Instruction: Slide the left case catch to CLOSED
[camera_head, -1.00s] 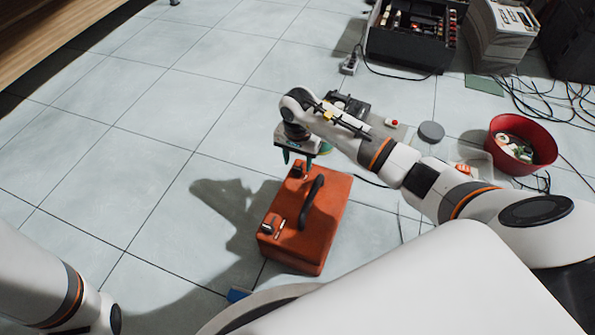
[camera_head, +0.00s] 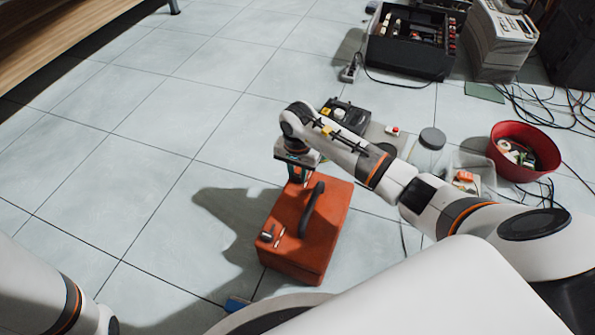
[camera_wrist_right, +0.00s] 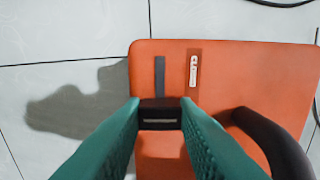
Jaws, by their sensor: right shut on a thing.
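The orange case (camera_head: 318,232) lies on the floor in the head view, with a dark arched handle (camera_head: 313,208) on top. One catch (camera_head: 268,236) shows at its near end. My right gripper (camera_head: 297,178) is at the far end, hiding most of the catch there. In the right wrist view, the green fingers of my right gripper (camera_wrist_right: 160,122) are shut on a dark catch block (camera_wrist_right: 160,106). A dark track (camera_wrist_right: 160,76) runs beyond the block, beside a red-brown strip with a white mark (camera_wrist_right: 194,70). Its lettering is unreadable. My left gripper is out of view.
The handle (camera_wrist_right: 268,140) rises close to the right of my right gripper. The tiled floor left of the case is clear.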

